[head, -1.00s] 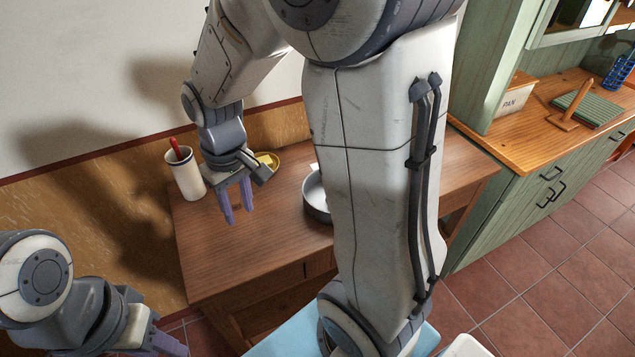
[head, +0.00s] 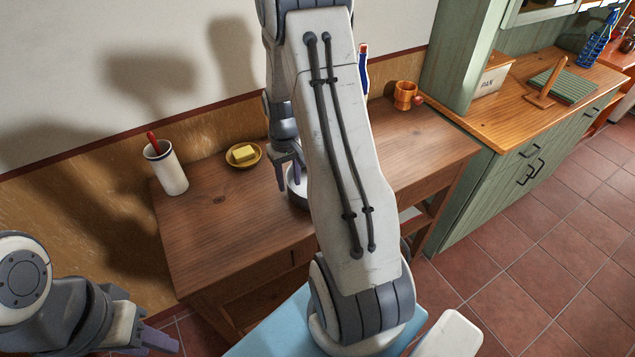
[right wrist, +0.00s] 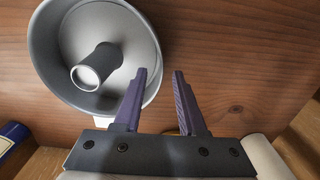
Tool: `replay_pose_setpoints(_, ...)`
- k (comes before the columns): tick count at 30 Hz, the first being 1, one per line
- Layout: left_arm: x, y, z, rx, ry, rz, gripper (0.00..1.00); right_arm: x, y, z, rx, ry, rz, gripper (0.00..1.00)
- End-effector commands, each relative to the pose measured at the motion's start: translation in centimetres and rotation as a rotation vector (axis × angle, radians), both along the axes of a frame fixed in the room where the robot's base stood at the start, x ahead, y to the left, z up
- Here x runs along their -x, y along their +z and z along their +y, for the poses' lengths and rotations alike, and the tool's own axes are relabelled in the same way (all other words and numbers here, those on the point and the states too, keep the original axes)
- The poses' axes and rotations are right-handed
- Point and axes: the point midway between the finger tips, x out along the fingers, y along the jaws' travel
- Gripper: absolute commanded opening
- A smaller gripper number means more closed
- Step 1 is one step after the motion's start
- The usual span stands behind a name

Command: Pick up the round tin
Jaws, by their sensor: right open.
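The round tin (head: 299,203) is grey and stands on the wooden table, mostly hidden behind my right arm in the head view. In the right wrist view the tin (right wrist: 112,60) is a wide round pan with a hollow tube rising in its middle. My right gripper (head: 289,178) is at the tin's left side in the head view. Contact cannot be told. My left gripper (head: 160,341) is low at the left, away from the table; its jaw gap is unclear.
A white jar (head: 168,172) with a red-handled tool stands at the table's left. A yellow dish (head: 244,155) with butter is behind the gripper. The table's left front is clear.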

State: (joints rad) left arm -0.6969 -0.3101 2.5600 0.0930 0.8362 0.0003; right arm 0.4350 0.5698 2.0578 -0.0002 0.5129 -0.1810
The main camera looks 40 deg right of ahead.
Motion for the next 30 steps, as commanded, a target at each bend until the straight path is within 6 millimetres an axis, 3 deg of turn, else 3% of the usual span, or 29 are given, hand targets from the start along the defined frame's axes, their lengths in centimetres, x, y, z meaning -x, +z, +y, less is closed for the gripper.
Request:
replay_pose_setpoints(3, 0.0, 1.1, 0.0, 0.0, 0.001, 0.0, 0.39, 0.3, -1.6, 0.0, -0.004, -0.001, 0.007, 0.4)
replay_pose_setpoints(8, 0.0, 1.3, 0.0, 0.0, 0.001, 0.0, 0.39, 0.2, -3.6, 0.0, -0.002, 0.0, 0.005, 0.4)
replay_pose_setpoints(16, 0.0, 1.3, 0.0, 0.0, 0.001, 0.0, 0.39, 0.1, -4.0, 0.0, 0.0, 0.0, 0.0, 0.4)
replay_pose_setpoints(17, 0.0, 1.3, 0.0, 0.0, 0.001, 0.0, 0.39, 0.1, -4.0, 0.0, 0.0, 0.0, 0.0, 0.36)
replay_pose_setpoints(18, 0.0, 1.3, 0.0, 0.0, 0.001, 0.0, 0.39, 0.1, -4.0, 0.0, 0.0, 0.0, 0.0, 0.21)
replay_pose_setpoints(20, 0.0, 1.3, 0.0, 0.0, 0.001, 0.0, 0.39, 0.1, -4.0, 0.0, 0.0, 0.0, 0.001, 0.0)
replay_pose_setpoints(30, 0.0, 1.3, 0.0, 0.0, 0.001, 0.0, 0.39, 0.1, -4.0, 0.0, 0.0, 0.0, 0.001, 0.0)
